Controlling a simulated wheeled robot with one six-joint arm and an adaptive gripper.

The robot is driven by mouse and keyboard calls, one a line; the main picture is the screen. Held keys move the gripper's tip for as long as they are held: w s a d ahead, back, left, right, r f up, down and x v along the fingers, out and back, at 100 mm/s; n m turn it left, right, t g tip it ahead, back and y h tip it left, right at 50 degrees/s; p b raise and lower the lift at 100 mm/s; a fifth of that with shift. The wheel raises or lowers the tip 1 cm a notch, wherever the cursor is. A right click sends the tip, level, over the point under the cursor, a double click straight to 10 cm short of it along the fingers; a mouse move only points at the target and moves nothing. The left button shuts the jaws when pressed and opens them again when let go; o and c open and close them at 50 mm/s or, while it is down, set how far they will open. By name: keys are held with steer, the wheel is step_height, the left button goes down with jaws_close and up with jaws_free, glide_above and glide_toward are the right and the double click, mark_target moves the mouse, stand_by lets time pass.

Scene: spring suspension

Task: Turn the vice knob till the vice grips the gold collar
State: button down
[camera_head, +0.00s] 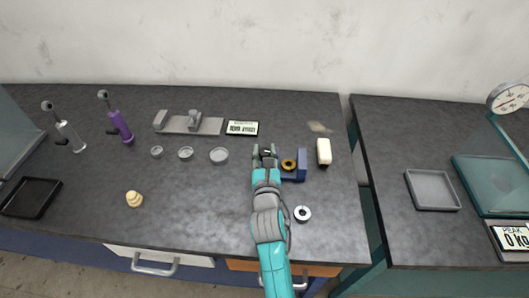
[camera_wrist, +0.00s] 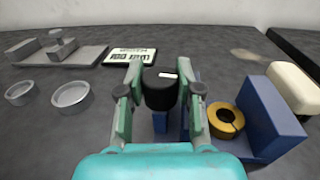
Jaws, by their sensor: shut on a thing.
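The blue vice (camera_head: 301,166) stands on the grey bench at the centre right. Its blue jaw (camera_wrist: 273,112) shows beside the gold collar in the wrist view. The gold collar (camera_head: 289,165) sits in the vice; in the wrist view (camera_wrist: 226,121) it is a ring with a slit. The black vice knob (camera_wrist: 161,88), with a white mark on top, is between my fingers. My gripper (camera_head: 265,152) is shut on the knob at the vice's left side. The wrist view does not clearly show whether both jaws touch the collar.
A cream block (camera_head: 323,152) stands right of the vice, and a silver ring (camera_head: 302,213) lies in front. Several shallow dishes (camera_head: 219,156), a grey fixture (camera_head: 190,123) and a small display (camera_head: 242,128) are to the left. Bench space at front left is mostly clear.

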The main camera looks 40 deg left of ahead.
steer(key=shift+s+a+f+m+t+h, duration=0.1)
steer(key=shift+f+m+t+h, duration=0.1)
steer(key=shift+m+t+h, duration=1.05)
steer(key=shift+r+m+t+h, duration=0.1)
steer(key=shift+m+t+h, duration=0.1)
steer(key=shift+m+h, duration=0.55)
steer(key=shift+m+t+h, duration=0.15)
steer(key=shift+m+h, duration=0.05)
steer(key=shift+h, duration=0.9)
steer(key=c, duration=0.7)
jaws_free()
steer(key=shift+c, duration=0.2)
steer(key=shift+r, duration=0.1)
steer(key=shift+v, duration=3.75)
